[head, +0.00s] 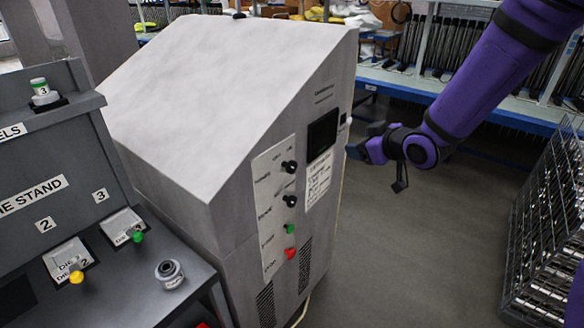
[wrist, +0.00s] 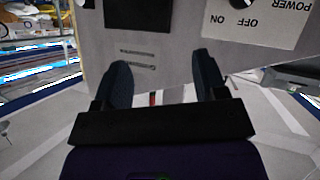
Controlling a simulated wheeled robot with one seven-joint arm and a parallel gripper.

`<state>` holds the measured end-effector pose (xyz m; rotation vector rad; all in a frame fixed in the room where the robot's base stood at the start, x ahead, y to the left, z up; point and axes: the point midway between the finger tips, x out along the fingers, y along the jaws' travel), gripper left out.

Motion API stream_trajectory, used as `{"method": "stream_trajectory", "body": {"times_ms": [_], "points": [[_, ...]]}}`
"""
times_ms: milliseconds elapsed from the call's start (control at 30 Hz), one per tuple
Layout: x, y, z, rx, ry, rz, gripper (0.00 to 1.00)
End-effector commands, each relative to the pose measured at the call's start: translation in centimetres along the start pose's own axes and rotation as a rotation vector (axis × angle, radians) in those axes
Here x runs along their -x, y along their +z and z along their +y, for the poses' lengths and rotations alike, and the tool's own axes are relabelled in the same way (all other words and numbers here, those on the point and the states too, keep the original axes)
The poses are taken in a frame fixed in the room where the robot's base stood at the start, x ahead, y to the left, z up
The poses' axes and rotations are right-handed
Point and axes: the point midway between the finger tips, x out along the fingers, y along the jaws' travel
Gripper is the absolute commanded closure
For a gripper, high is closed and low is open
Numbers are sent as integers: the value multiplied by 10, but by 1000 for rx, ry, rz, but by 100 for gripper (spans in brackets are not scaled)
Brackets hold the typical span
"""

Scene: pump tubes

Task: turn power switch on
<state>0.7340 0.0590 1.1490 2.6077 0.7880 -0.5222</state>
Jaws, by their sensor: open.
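The grey cabinet (head: 225,110) stands in the middle of the head view. Its side face has a light control panel with a black knob at the top, the power switch (head: 289,167). In the wrist view the switch (wrist: 241,3) is cut off by the top edge, beside upside-down POWER, OFF and ON lettering. Which way it points is not clear. My gripper (head: 362,150) is to the right of the cabinet, near the dark screen and apart from the switch. In the wrist view my gripper (wrist: 164,78) has its two fingers spread with nothing between them.
Below the switch are another black knob (head: 290,201), a green button (head: 290,229) and a red button (head: 290,253). A dark screen (head: 323,133) is beside the panel. A wire rack (head: 545,225) stands at right. The floor between is clear.

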Motion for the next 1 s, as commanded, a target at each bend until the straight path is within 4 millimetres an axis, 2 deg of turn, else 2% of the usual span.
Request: {"method": "stream_trajectory", "body": {"times_ms": [33, 200, 433, 600, 767, 1000], "points": [[-13, 8, -10, -4, -37, 34, 34], [-44, 26, -45, -28, -153, 195, 34], [-63, 45, -85, -109, -268, 391, 34], [-65, 52, -99, -156, -306, 476, 34], [-68, 52, -104, -170, -316, 503, 34], [-95, 35, -113, -167, -317, 505, 34]]}}
